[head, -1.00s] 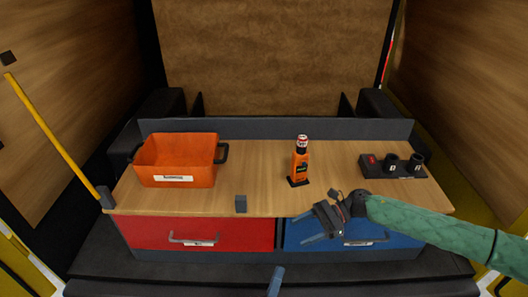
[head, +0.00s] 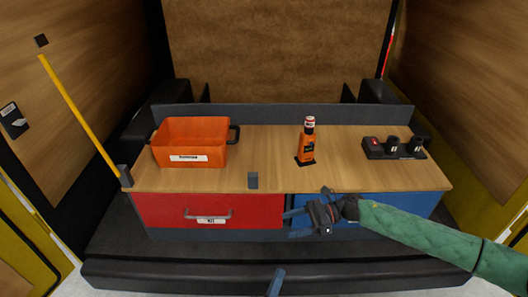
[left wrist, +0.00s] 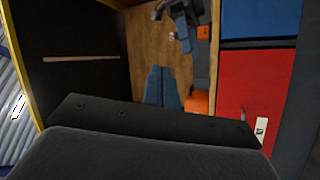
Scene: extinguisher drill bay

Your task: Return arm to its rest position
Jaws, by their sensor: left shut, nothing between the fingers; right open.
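My left gripper (head: 275,283) shows at the bottom edge of the head view, in front of the bench, its blue-grey fingers together and empty. Most of that arm is out of view. Its closed fingers also show in the left wrist view (left wrist: 163,88). My right gripper (head: 297,223), on the green-sleeved arm, is open and empty. In the head view it appears in front of the bench, overlapping the left part of the blue drawer (head: 395,205). I cannot tell how far it is from the drawer front.
The red drawer (head: 160,210) looks closed. On the wooden bench top (head: 270,155) stand an orange bin (head: 218,150), an orange bottle-shaped item (head: 307,148) and a dark block with two cups (head: 375,150). A yellow pole (head: 75,110) leans at left.

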